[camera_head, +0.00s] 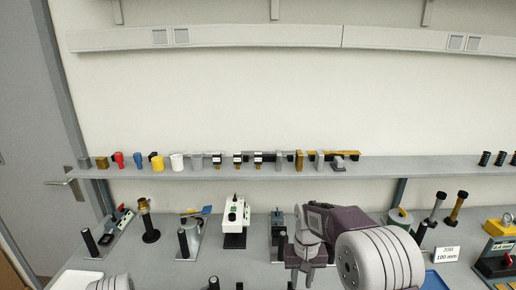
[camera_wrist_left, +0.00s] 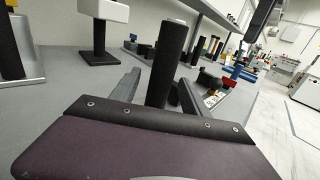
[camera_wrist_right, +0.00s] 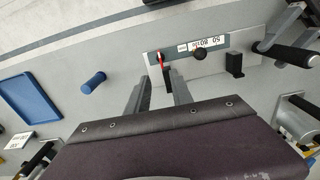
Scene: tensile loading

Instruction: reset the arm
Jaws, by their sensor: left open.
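My right arm (camera_head: 340,222) comes in from the lower right of the head view, over the bench, with its gripper (camera_head: 304,262) tilted downward. In the right wrist view the right gripper (camera_wrist_right: 160,90) has its two fingers apart with nothing held between them; a red lever on a grey plate shows beyond the tips. Only a rounded link of my left arm (camera_head: 112,283) shows at the bottom of the head view. In the left wrist view the left gripper (camera_wrist_left: 158,80) has its fingers spread. A black upright cylinder (camera_wrist_left: 166,60) stands in line with the gap, and I cannot tell its distance.
The grey bench (camera_head: 170,270) carries several fixtures, including a white device (camera_head: 236,213) and a black-handled stand (camera_head: 189,240). A wall shelf (camera_head: 130,173) holds a row of small parts. A blue tray (camera_wrist_right: 30,100) and a blue cylinder (camera_wrist_right: 93,82) lie left in the right wrist view.

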